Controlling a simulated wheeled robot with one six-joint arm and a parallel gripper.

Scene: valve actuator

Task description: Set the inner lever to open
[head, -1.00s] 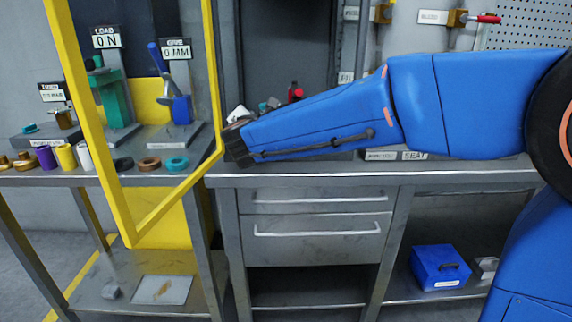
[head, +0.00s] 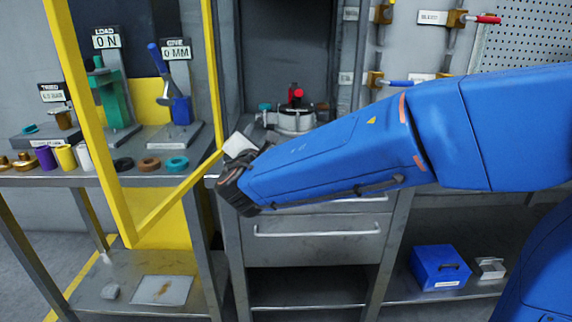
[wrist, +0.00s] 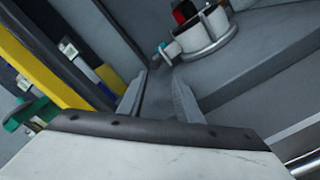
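No label in view reads "inner", so I cannot tell which lever it is. On the back wall in the head view, a blue-handled lever (head: 398,83) sits on a brass valve (head: 375,80) and points right, with my arm just below it. A red-handled lever (head: 485,19) on another brass valve (head: 457,18) is above right, beside a BLEED label (head: 432,17). My gripper is low at the left end of my arm, over the bench front, well away from both levers. In the wrist view its fingers (wrist: 159,78) are apart with nothing between them.
A round metal device (head: 292,121) with a red knob stands on the bench; it also shows in the wrist view (wrist: 205,34). A yellow frame (head: 128,228) is left of my gripper. Green (head: 114,100) and blue (head: 181,109) test stands are further left. Drawers (head: 315,240) are below.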

